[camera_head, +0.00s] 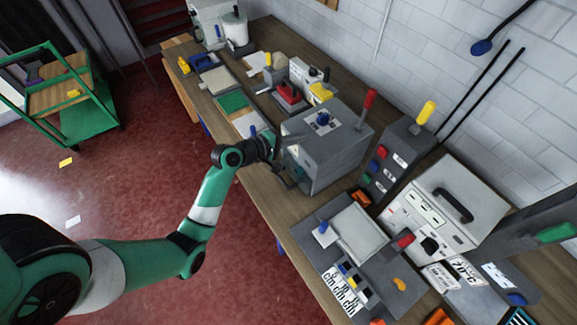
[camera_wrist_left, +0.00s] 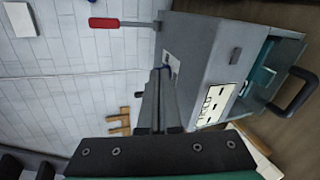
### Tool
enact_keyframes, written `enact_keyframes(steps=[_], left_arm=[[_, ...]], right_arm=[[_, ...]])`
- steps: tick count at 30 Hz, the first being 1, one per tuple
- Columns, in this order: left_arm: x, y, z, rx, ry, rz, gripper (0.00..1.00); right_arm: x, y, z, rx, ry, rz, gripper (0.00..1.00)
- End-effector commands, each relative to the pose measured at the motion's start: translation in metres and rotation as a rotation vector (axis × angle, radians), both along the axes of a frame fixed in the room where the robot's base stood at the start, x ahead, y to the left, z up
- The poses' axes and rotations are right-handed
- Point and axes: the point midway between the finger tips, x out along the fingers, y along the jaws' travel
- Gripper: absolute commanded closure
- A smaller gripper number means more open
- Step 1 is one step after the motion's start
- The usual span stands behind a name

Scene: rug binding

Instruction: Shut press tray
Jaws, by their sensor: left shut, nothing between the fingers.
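The press is a grey box (camera_head: 325,155) on the bench, with a red-handled lever and a blue part on top. It also shows in the left wrist view (camera_wrist_left: 197,55), turned on its side. Its tray (camera_wrist_left: 268,75) sticks out of the front, partly open, with a teal interior and a black loop handle (camera_wrist_left: 297,92). My left gripper (camera_head: 298,137) is shut and empty beside the press's upper part. In the wrist view its fingers (camera_wrist_left: 160,72) lie together, apart from the handle. My right gripper is out of view.
A grey switch box with a yellow-handled lever (camera_head: 425,112) and a white case with a black handle (camera_head: 445,210) stand right of the press. Boards and small tools lie to the left. Open floor (camera_head: 150,190) lies before the bench.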

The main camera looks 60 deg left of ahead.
Motion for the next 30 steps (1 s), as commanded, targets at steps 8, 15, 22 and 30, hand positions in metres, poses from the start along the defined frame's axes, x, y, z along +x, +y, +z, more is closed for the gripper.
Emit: enact_keyframes(steps=[8,15,22,30], left_arm=[[-0.148,-0.010,-0.182,-1.160,0.028,0.526,1.00],[-0.157,-0.016,-0.194,-1.274,0.010,0.578,1.00],[-0.141,-0.014,-0.211,-1.265,0.011,0.572,1.00],[-0.092,-0.010,-0.232,-1.267,0.015,0.571,1.00]], right_arm=[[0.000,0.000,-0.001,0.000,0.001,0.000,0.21],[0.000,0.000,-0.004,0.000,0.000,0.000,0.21],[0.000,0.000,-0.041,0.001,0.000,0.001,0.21],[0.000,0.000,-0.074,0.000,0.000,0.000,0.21]])
